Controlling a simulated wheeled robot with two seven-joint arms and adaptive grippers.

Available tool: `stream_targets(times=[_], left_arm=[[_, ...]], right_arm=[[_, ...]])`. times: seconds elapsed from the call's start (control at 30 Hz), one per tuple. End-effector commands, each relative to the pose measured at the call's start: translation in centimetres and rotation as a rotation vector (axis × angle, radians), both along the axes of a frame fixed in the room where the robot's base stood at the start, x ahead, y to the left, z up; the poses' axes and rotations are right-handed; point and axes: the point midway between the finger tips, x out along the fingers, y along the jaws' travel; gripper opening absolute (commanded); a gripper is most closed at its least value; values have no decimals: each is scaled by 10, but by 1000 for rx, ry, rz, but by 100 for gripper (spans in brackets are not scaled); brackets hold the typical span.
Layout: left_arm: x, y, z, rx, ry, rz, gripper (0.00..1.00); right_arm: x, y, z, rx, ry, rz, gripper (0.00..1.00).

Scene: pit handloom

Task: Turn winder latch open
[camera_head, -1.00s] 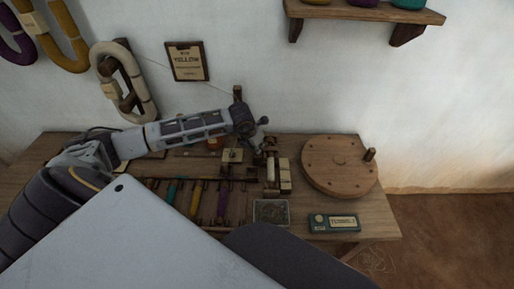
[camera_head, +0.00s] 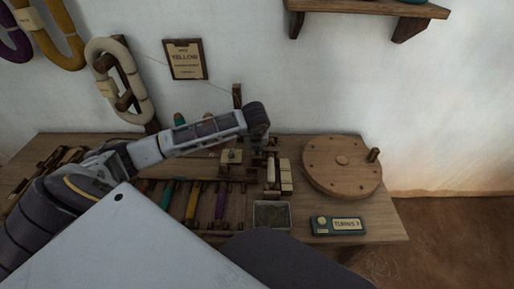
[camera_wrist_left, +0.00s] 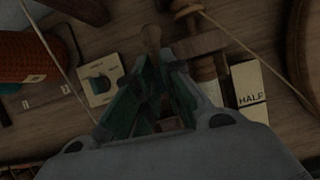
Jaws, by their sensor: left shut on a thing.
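My left gripper (camera_head: 258,150) points down at the winder on the bench, just left of the cream blocks. In the left wrist view its green fingers (camera_wrist_left: 163,62) are closed together around a small wooden lever with a rounded knob (camera_wrist_left: 151,36), which looks like the winder latch. The knob sticks out past the fingertips; the rest of the lever is hidden between them. The winder's bobbin and spindle (camera_wrist_left: 200,60) lie just right of the fingers. In the head view the latch is hidden behind my gripper. My right gripper is not in view.
A large wooden wheel (camera_head: 335,168) with a peg stands at the right. A teal counter (camera_head: 338,225) reads TURNS with a digit. A tray (camera_head: 271,215) stands in front. A cream block marked HALF (camera_wrist_left: 248,90) and a dial plate (camera_wrist_left: 100,80) flank the gripper.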

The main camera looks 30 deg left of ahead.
Motion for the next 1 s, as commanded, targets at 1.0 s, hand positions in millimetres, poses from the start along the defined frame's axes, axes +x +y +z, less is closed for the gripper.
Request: stream_targets(times=[1.0], left_arm=[[-3,-2,-6,-2,12,53,31]], right_arm=[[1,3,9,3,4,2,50]])
